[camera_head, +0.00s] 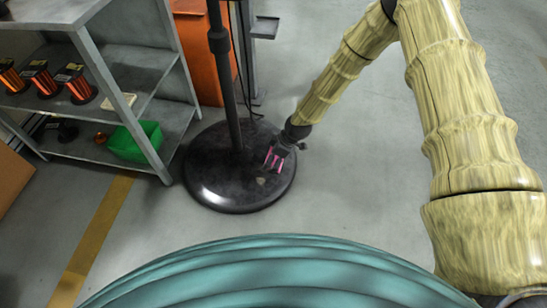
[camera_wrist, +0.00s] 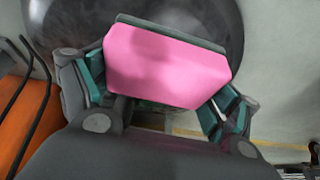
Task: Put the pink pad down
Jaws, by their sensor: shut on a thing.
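The pink pad (camera_wrist: 165,62) fills the upper middle of the wrist view, between the two fingers of my gripper (camera_wrist: 160,92). My gripper is shut on it. In the head view my gripper (camera_head: 275,158) is low over a round black base (camera_head: 222,190), and the pad (camera_head: 273,160) shows only as small pink streaks at the fingers. In the wrist view the dark disc of the base (camera_wrist: 70,22) lies behind the pad. I cannot tell whether the pad touches it.
A black pole (camera_head: 228,90) rises from the round base, close to my gripper. A grey shelf (camera_head: 130,80) at the left holds copper wire spools (camera_head: 75,82) and a green bin (camera_head: 134,141). An orange cabinet (camera_head: 198,55) stands behind. The floor right of the base is clear.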

